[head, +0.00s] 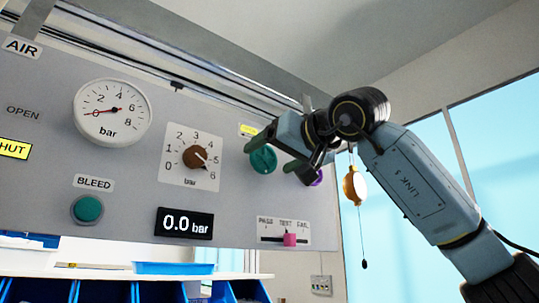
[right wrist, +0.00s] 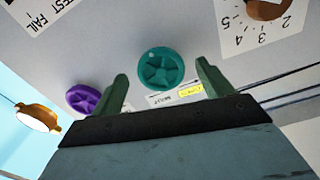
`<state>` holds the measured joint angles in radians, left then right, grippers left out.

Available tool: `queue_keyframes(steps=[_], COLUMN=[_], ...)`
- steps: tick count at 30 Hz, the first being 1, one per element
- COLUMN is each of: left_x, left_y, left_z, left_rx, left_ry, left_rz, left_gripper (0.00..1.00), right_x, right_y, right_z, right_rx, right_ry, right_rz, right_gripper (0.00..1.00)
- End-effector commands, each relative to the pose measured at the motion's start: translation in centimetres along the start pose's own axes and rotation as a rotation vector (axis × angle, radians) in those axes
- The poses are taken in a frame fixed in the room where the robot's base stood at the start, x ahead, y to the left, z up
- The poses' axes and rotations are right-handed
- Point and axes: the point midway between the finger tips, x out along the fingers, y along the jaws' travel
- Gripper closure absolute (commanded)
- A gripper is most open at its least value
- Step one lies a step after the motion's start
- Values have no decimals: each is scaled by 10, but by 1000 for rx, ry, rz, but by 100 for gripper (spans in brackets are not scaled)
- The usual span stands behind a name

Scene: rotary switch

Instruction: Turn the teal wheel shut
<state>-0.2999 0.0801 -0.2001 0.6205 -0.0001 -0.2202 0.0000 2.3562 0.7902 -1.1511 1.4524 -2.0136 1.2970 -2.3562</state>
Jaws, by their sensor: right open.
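The teal wheel (head: 263,160) is a small spoked handwheel on the grey panel, partly behind my right gripper in the head view. In the right wrist view the teal wheel (right wrist: 160,67) shows whole, with its spokes facing me. My right gripper (head: 281,157) is in front of the panel by the wheel. Its green fingers (right wrist: 162,72) are spread wide, one to each side of the wheel in the wrist picture. They appear apart from its rim, and nothing is held. How far the fingertips are from the panel is hard to tell. My left gripper is not in view.
A purple wheel (right wrist: 82,98) is close to one finger. A brown rotary knob (head: 195,157), a pressure gauge (head: 112,112), a teal bleed button (head: 88,209), a 0.0 bar display (head: 184,223) and a pink slider (head: 289,239) share the panel. An orange-rimmed tag (head: 354,186) hangs by my arm.

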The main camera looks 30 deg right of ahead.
Motion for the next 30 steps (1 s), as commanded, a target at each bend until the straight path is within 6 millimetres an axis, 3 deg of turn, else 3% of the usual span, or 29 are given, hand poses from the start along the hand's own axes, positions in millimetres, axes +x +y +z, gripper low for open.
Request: queue_keyframes(steps=[6,14,25,30], left_x=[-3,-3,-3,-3], left_y=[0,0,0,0], left_z=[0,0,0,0], left_rx=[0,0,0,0], left_ry=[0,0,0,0], left_rz=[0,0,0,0], left_gripper=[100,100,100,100], right_x=[16,17,17,17], right_y=[0,0,0,0], right_z=[0,0,0,0], right_rx=[0,0,0,9], right_ry=[-1,0,0,0], right_rz=[-1,-1,-1,-1], right_gripper=[21,21,66,66])
